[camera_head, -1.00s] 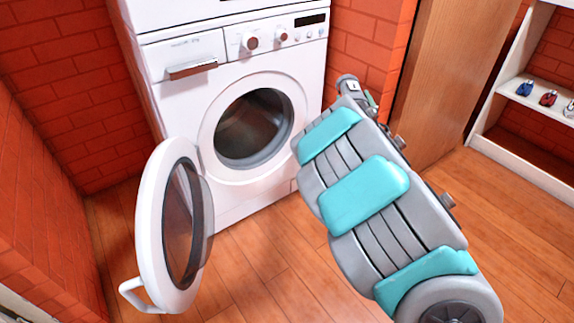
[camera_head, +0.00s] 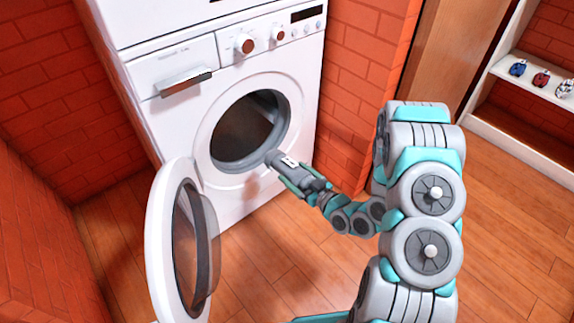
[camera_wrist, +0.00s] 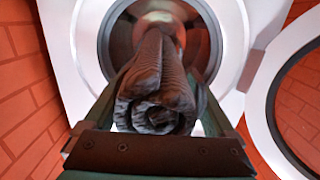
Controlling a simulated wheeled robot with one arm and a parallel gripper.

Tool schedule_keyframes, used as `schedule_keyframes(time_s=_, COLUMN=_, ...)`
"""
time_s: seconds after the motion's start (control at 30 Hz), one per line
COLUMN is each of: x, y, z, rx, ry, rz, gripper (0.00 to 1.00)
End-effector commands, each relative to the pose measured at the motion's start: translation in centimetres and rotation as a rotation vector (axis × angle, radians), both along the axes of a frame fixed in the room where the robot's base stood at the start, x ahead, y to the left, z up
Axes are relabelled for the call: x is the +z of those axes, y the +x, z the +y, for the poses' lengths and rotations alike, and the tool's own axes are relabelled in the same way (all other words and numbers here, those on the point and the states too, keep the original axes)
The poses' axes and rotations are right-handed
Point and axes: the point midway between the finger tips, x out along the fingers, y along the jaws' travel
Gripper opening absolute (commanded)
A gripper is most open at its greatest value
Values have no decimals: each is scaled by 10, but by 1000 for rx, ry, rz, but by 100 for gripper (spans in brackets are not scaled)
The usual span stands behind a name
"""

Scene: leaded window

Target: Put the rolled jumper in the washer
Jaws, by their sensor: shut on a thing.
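The rolled jumper, a dark ribbed roll (camera_wrist: 155,90), lies between the two green fingers of my gripper (camera_wrist: 162,75) in the wrist view, its spiral end toward the camera. My gripper is shut on it. The far end of the roll points at the washer's round opening. In the head view, my gripper (camera_head: 284,168) is at the lower right of the opening of the white washer (camera_head: 165,130). The jumper is hard to make out there. The drum (camera_head: 240,130) is dark inside. The washer door (camera_head: 165,245) stands open to the left.
Red brick walls (camera_head: 50,160) stand left of and behind the washer. The open door's rim (camera_wrist: 265,105) shows at the right in the wrist view. A white shelf (camera_head: 525,75) with small items is at the right. Wooden floor (camera_head: 265,255) is clear before the washer.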

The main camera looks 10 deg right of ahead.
Motion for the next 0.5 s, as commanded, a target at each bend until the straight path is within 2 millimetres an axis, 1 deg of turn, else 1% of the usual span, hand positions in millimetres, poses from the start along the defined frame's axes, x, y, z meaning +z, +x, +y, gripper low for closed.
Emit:
schedule_keyframes(time_s=0.03, x=3, y=-3, z=1, rx=-3, ry=3, rz=3, gripper=5)
schedule_keyframes(time_s=0.17, x=3, y=-5, z=4, rx=-3, ry=3, rz=9, gripper=5)
schedule_keyframes(time_s=0.5, x=-1, y=7, z=13, rx=-4, ry=0, rz=21, gripper=5)
